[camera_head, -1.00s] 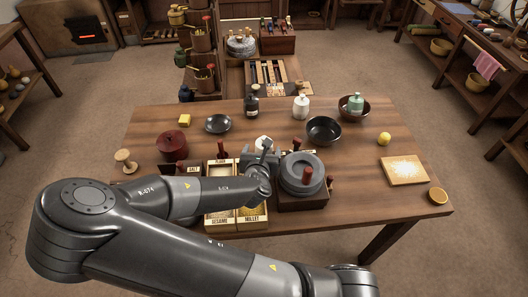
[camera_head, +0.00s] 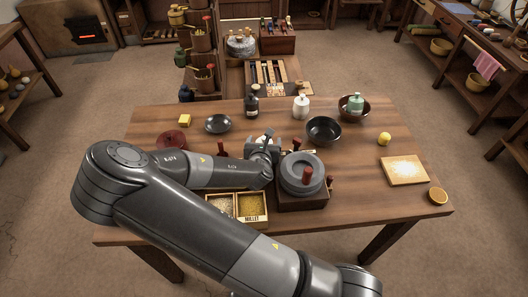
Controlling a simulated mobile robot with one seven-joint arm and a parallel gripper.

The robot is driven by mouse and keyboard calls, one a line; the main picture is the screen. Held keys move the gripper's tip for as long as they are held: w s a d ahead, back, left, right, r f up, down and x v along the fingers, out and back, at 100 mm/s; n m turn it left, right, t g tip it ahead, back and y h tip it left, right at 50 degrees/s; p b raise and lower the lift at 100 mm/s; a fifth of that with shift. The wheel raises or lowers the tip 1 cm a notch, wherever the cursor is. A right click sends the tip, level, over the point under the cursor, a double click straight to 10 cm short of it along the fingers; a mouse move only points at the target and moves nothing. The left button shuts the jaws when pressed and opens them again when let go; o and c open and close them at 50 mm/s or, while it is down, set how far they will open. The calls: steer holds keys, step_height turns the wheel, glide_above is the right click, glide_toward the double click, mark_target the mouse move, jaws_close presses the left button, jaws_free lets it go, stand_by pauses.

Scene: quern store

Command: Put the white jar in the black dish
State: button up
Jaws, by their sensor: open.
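A white jar with a narrow neck (camera_head: 301,108) stands upright toward the back of the table. A shallow black dish (camera_head: 217,124) lies at the back left, and a deeper black bowl (camera_head: 323,130) sits just in front and to the right of the white jar. Nothing shows in either. My gripper (camera_head: 263,143) is open, left of the bowl and just behind the grey quern. A small white thing (camera_head: 262,136) shows at its fingers, mostly hidden; I cannot tell what it is or whether they touch it.
The grey quern (camera_head: 302,172) with red handles and a grain box (camera_head: 252,207) stand at the front.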

steer(key=shift+c, duration=0.3)
jaws_close()
stand_by(0.5)
